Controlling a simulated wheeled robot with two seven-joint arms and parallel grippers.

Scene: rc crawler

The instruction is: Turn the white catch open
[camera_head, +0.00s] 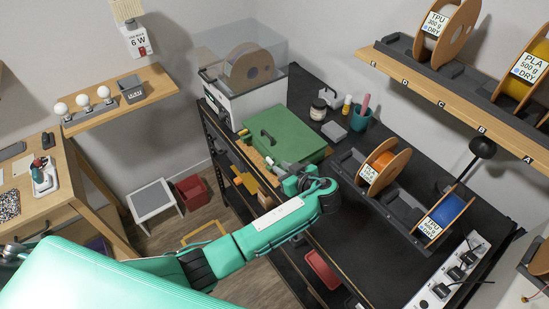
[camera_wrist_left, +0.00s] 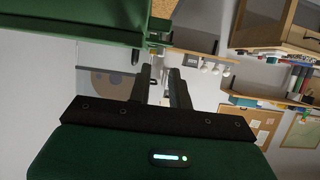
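A closed green case (camera_head: 285,133) with a handle on its lid lies on the black bench. Its edge fills the upper left of the left wrist view (camera_wrist_left: 70,22), with a small green fitting (camera_wrist_left: 158,38) at its corner. My left gripper (camera_head: 277,166) is at the front edge of the case, close to its side. In the left wrist view its two dark fingers (camera_wrist_left: 161,76) stand apart with a gap between them, just below the fitting. I cannot clearly make out the white catch; the gripper and wrist cover part of that front edge. My right gripper is not in view.
Spools on a dark holder (camera_head: 408,210) stand right of my left wrist. A teal cup (camera_head: 360,119) and small jars are behind the case. A grey-white printer-like box with a spool (camera_head: 250,90) stands behind left. A power strip (camera_head: 452,272) lies at the near right.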

